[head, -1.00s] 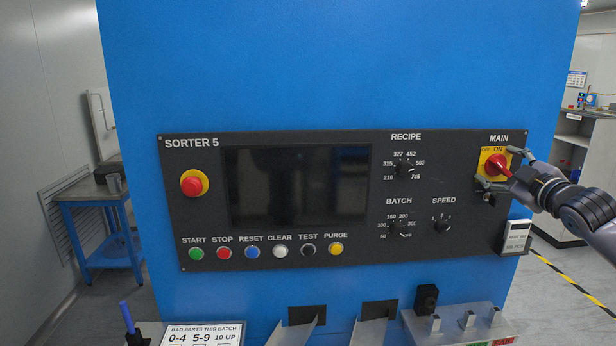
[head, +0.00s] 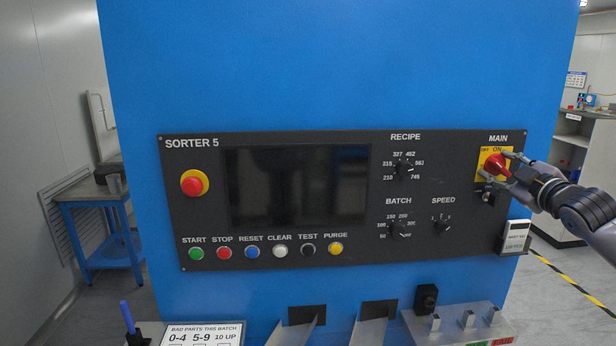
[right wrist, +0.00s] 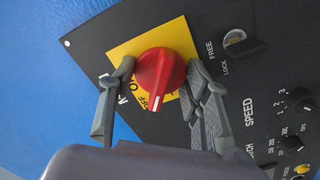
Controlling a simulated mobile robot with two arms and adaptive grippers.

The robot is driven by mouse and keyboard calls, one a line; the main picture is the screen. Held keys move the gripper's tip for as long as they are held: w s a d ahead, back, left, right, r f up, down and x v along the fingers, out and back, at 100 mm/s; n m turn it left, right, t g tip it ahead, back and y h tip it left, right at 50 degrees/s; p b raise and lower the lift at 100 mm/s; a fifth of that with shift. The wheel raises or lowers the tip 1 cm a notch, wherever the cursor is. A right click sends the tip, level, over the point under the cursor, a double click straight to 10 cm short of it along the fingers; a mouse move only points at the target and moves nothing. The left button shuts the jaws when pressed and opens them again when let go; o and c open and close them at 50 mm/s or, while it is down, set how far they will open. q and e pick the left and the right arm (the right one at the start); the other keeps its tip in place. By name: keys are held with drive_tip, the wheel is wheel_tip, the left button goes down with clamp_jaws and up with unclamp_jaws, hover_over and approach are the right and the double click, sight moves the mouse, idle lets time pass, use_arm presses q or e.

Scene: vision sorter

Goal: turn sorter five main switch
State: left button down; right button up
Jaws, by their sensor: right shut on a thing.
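The main switch (head: 495,166) is a red knob on a yellow plate under the word MAIN, at the right end of the Sorter 5 panel. In the right wrist view the red knob (right wrist: 160,72) carries a white mark near the OFF lettering; the exact setting is hard to tell. My right gripper (head: 500,170) reaches in from the right and is shut on the knob. In the right wrist view one finger stands on each side of it (right wrist: 161,75). The fingers partly cover the yellow plate. My left gripper is not in view.
The black panel (head: 300,258) also holds a dark screen (head: 298,186), a red emergency button (head: 192,183), the recipe dial (head: 404,168), batch dial (head: 398,228) and speed dial (head: 441,225). A small white box (head: 515,236) hangs below my right gripper.

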drive_tip(key=shift+r+n+p, duration=0.2)
drive_tip(key=shift+n+p, duration=0.4)
drive_tip(key=shift+p, duration=0.25)
drive_tip(key=shift+n+p, duration=1.65)
drive_tip(key=shift+n, duration=0.05)
drive_tip(key=shift+n+p, duration=0.8)
drive_tip(key=shift+n, duration=0.8)
drive_tip(key=o, duration=0.7)
drive_tip(key=shift+f, duration=0.1)
drive_tip(key=o, duration=0.4)
drive_tip(key=shift+w+f, duration=0.15)
drive_tip(key=shift+w, duration=0.05)
drive_tip(key=shift+o, duration=0.2)
drive_tip(key=shift+s, duration=0.15)
